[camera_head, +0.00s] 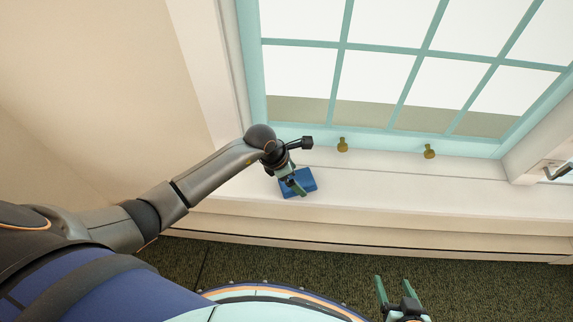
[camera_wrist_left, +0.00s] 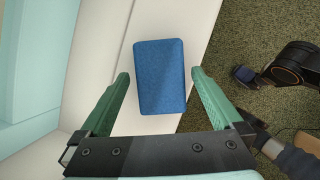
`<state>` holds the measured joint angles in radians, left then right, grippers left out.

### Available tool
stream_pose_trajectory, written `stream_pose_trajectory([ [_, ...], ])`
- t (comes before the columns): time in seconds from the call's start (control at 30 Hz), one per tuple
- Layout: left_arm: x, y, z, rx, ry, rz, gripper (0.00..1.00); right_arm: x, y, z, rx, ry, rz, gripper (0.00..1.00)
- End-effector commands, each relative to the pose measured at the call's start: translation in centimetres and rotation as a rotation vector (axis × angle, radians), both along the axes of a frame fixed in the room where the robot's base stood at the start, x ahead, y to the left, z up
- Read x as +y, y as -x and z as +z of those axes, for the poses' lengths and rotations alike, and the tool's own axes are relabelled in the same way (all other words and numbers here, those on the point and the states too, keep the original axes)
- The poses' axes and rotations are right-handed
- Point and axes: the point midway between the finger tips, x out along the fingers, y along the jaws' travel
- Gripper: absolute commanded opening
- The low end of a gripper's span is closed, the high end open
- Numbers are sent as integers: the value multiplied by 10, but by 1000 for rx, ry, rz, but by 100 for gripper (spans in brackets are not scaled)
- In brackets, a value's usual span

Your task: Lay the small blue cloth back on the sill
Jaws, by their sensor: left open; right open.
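The small blue cloth (camera_head: 307,182) lies on the white window sill (camera_head: 400,188), near the sill's front edge. In the left wrist view the cloth (camera_wrist_left: 160,76) is a flat, folded-looking rectangle on the pale sill (camera_wrist_left: 119,50). My left gripper (camera_head: 297,188) is over the cloth; in its wrist view the green fingers (camera_wrist_left: 160,82) are open, one on each side of the cloth, with a gap on both sides. I cannot tell how high the fingertips are above the sill. My right gripper (camera_head: 397,284) is open and empty, low over the carpet.
A teal-framed window (camera_head: 400,128) rises behind the sill, with two brass knobs (camera_head: 342,145) (camera_head: 430,151) at its base. A latch handle (camera_head: 558,171) is at the far right. The sill right of the cloth is clear. Dark green carpet (camera_head: 230,262) lies below.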

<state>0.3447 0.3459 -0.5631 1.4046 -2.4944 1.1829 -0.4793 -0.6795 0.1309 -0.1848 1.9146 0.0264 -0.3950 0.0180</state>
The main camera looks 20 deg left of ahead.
Motion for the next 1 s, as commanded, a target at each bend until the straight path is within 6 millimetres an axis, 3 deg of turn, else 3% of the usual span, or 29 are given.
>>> stream_pose_trajectory([
  [0.4,25,20,76,-2,-3,-2,100,0,0,12,-2,0,0,72],
  [0.63,26,27,94,3,19,-1,100,0,0,13,-2,0,-1,72],
  [0.73,1,39,94,31,140,11,100,0,0,13,-2,0,-1,72],
  [0.83,-45,59,101,89,393,58,100,0,0,13,-2,0,-1,72],
  [0.9,-79,72,117,147,624,134,100,0,0,13,-2,0,-1,72],
  [1.0,-111,81,149,246,960,301,100,0,0,13,-1,0,-1,72],
])
